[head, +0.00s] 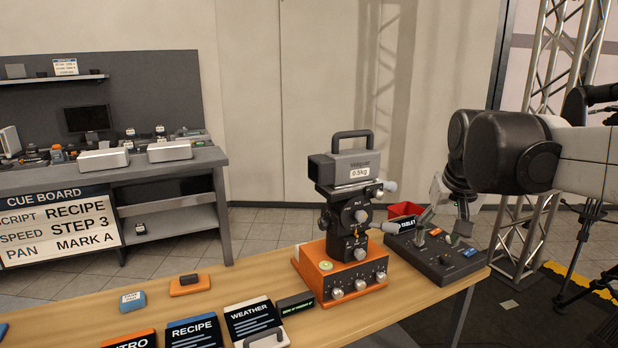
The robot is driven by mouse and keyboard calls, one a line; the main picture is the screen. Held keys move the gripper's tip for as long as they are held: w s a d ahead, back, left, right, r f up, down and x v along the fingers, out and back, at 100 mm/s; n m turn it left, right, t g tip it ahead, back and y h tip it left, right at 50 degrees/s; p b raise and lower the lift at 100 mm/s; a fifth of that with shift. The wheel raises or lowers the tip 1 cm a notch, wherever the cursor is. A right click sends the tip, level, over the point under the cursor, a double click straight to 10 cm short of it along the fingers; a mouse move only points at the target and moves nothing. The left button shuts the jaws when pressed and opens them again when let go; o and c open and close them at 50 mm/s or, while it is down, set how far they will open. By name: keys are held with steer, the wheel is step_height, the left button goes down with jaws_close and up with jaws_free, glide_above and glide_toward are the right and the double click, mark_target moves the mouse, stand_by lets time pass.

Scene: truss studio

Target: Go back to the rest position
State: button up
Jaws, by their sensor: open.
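My arm reaches in from the right, and my gripper (446,222) points down over the dark control console (438,262) at the table's right end. The fingers look spread and nothing shows between them. The console carries small levers and coloured buttons. I cannot tell whether a fingertip touches it. Left of my gripper, a stacked dark device (349,215) stands upright on an orange base (338,277) with white knobs. A grey block with a handle, marked 0.5kg (357,172), sits on top.
A red bin (404,210) and a TABLET label (411,225) sit behind the console. The wooden table (230,283) holds RECIPE (194,333) and WEATHER (252,318) cards, a blue block (132,301) and an orange block (189,285). A metal truss (545,80) stands at right.

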steer(key=s+a+f+t, duration=0.1)
steer(key=s+a+f, duration=0.1)
steer(key=s, duration=0.4)
steer(key=s+a+f+n+t, duration=0.1)
steer(key=s+a+f, duration=0.1)
steer(key=s+f, duration=0.3)
steer(key=s+a+f, duration=0.1)
steer(key=s+f, duration=0.2)
steer(key=s, duration=0.5)
steer(key=shift+s+a+f+n+t, duration=0.3)
steer(key=shift+s+a+f+t, duration=0.05)
steer(key=shift+a+t, duration=0.05)
steer(key=shift+o, duration=0.2)
stand_by(1.6)
